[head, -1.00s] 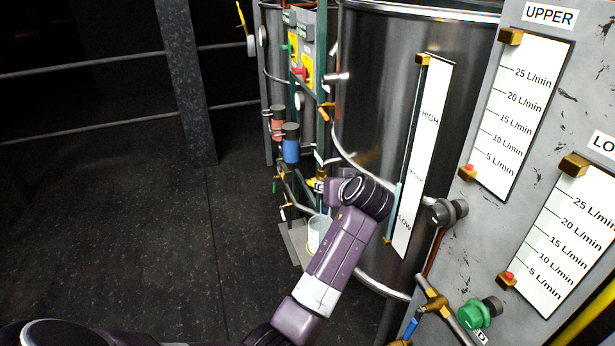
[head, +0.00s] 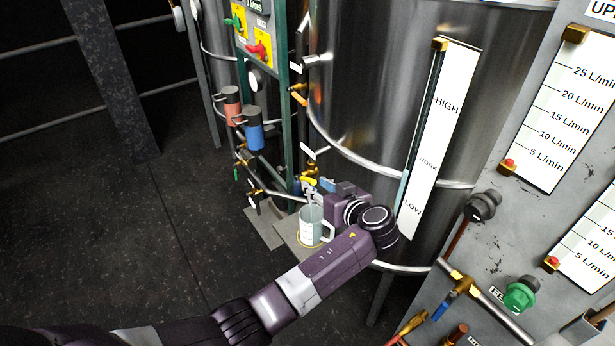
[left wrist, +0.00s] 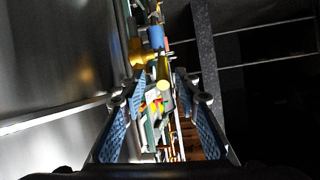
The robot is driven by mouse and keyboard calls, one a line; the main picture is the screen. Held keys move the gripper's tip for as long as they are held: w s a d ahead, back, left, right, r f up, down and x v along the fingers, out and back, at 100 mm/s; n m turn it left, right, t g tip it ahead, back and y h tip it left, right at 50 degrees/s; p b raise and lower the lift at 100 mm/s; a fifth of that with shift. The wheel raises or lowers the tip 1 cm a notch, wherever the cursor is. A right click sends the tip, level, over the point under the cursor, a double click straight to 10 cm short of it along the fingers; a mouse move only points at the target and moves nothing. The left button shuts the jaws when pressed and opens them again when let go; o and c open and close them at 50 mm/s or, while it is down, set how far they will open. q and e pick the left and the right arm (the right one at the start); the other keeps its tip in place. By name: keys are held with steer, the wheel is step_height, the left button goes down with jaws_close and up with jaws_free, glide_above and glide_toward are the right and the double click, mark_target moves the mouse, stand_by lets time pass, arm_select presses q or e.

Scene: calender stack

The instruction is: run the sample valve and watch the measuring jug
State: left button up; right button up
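The measuring jug (head: 309,229), pale with a handle, stands upright on a low plate below the sample valve (head: 309,182), which has a yellow lever. The level in the jug is too small to read. My left gripper (head: 323,185) is at the valve, just right of the lever and above the jug. In the left wrist view its blue-padded fingers (left wrist: 161,92) are apart. There the yellow lever (left wrist: 164,70) shows in the gap, slightly beyond the tips; I see no contact. My right gripper is not in view.
The large steel tank (head: 375,90) with its level gauge (head: 440,135) rises behind my left arm. A grey flow panel (head: 525,215) stands at the right. A red canister (head: 231,108) and a blue canister (head: 254,132) hang at the left. The dark floor at left is clear.

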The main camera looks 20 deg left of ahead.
mark_target(303, 177)
arm_select(q)
steer(key=x, duration=0.4)
steer(key=shift+s+a+r+p, duration=0.1)
steer(key=shift+s+a+p, duration=0.05)
steer(key=shift+p, duration=0.25)
steer(key=shift+a, duration=0.15)
steer(key=shift+w, duration=0.25)
steer(key=c, duration=0.7)
jaws_close()
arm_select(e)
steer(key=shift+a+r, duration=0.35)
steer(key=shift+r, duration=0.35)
